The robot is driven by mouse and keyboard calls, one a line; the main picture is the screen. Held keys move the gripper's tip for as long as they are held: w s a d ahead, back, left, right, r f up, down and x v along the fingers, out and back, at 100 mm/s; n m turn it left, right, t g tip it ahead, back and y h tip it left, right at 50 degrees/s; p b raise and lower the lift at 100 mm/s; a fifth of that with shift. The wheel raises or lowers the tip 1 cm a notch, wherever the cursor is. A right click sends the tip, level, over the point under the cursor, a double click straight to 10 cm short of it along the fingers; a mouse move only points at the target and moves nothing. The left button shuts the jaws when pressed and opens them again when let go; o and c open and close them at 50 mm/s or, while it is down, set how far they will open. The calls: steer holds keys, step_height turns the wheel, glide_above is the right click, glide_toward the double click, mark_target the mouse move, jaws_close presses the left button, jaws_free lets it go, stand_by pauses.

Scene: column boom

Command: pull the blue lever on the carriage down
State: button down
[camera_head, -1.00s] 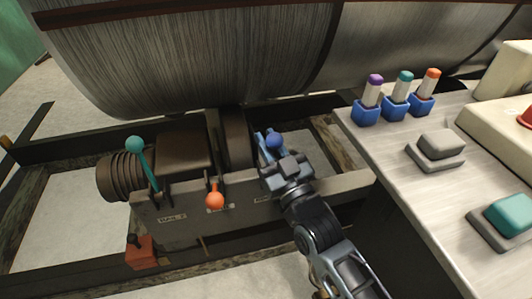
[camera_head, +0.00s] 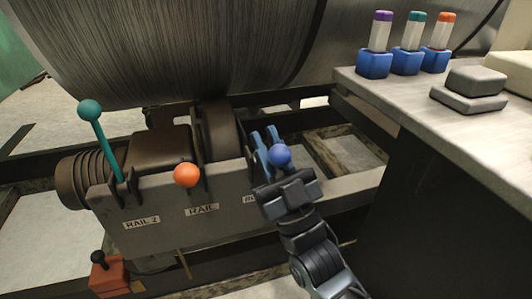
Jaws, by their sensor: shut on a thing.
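The carriage (camera_head: 165,232) is a grey metal body with levers along its top edge. The blue lever's round knob (camera_head: 281,156) shows at my gripper (camera_head: 268,138), at the right end of the carriage. My gripper is shut on the blue lever, with its blue fingers just left of and behind the knob. The lever's shaft is hidden by the gripper. A teal lever (camera_head: 92,116) leans up at the left end. An orange lever knob (camera_head: 186,175) sits low in the middle, above a plate reading "RAIL".
A large grey drum (camera_head: 190,50) spans the back. A console (camera_head: 450,125) at right holds blue holders with purple, teal and orange tops (camera_head: 407,60) and a grey button (camera_head: 470,88). A small red box with a black knob (camera_head: 108,275) stands at lower left.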

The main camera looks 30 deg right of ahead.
steer(key=shift+s+f, duration=0.15)
steer(key=shift+f, duration=0.05)
stand_by(0.4)
steer(key=c, duration=1.2)
jaws_free()
steer(key=shift+o, duration=0.2)
steer(key=v, duration=0.7)
steer(key=shift+s+f, duration=0.15)
steer(key=shift+f, duration=0.2)
